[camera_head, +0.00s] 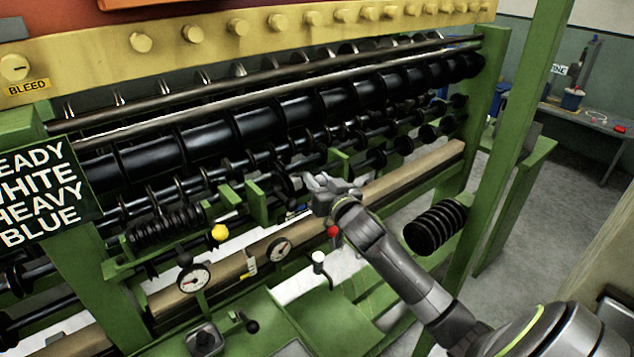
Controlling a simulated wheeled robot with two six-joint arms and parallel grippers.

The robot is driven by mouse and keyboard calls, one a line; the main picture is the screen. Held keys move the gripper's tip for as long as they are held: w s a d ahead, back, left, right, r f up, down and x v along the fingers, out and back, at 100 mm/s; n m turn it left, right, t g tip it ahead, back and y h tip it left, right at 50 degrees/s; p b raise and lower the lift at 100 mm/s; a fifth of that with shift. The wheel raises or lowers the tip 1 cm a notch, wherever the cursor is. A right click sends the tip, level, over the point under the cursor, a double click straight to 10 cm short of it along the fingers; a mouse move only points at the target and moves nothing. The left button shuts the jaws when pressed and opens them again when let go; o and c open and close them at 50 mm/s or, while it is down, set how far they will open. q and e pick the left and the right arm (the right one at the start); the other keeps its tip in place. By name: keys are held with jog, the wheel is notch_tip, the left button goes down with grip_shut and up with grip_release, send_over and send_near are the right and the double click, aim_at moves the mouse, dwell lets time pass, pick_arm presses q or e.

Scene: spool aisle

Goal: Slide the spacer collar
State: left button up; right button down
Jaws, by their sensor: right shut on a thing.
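My right gripper (309,184) reaches in from the lower right to the machine's lower shaft, in the middle of the picture. Its jaws are shut on a dark round piece, which I take for the spacer collar (284,184), beside a green bracket (257,203). The fingers partly hide the collar and the shaft there, so its exact seat is hard to tell. My left gripper is not in view.
Black rollers (260,121) and dark shafts span the machine above. A yellow knob (219,232), two dials (193,279) and a red knob (333,231) stand in front. A black ribbed roll (435,228) sits right of my arm. Open floor lies at right.

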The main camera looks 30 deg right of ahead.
jog(key=d, duration=1)
jog(key=shift+w+b, duration=0.4)
jog(key=shift+d, duration=0.1)
jog(key=c, duration=1.1)
grip_release()
jog(key=shift+s, duration=0.1)
